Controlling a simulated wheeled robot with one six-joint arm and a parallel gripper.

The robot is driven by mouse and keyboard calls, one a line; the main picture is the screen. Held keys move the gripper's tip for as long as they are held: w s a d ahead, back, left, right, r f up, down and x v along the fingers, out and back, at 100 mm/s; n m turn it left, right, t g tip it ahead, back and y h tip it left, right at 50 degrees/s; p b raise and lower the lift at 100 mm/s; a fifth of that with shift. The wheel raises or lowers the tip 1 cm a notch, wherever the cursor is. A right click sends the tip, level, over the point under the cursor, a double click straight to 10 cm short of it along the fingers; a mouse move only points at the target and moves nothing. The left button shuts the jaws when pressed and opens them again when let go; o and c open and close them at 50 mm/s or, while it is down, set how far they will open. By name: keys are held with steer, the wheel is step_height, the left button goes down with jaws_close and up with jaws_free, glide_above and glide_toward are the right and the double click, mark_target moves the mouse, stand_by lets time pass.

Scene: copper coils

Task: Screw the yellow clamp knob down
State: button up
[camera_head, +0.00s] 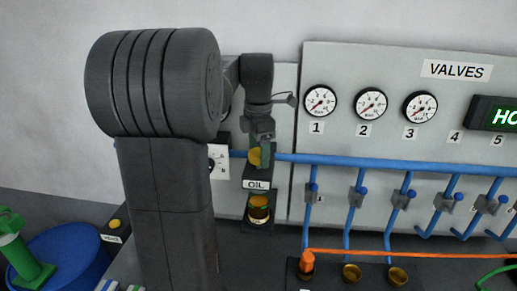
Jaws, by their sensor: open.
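A round yellow knob-like piece (254,156) sits on a dark block above the "OIL" label. My gripper (265,158) points down right at it and covers its right side. The jaws are open; whether they are around the knob or just in front of it, I cannot tell. A smaller yellow knob (115,224) sits on a dark labelled block at the lower left, and its label is too small to read. My gripper is well away from that one. Which of the two is the clamp knob is not clear from this view.
A yellow-topped jar (259,207) stands below the OIL label. The grey valve panel (450,125) has gauges and a blue pipe (370,162) with several branches. An orange pipe (410,254) runs at the lower right. A blue barrel (60,258) and green fixture (25,258) stand lower left.

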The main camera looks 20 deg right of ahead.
steer(key=c, duration=1)
steer(key=shift+m, duration=0.3)
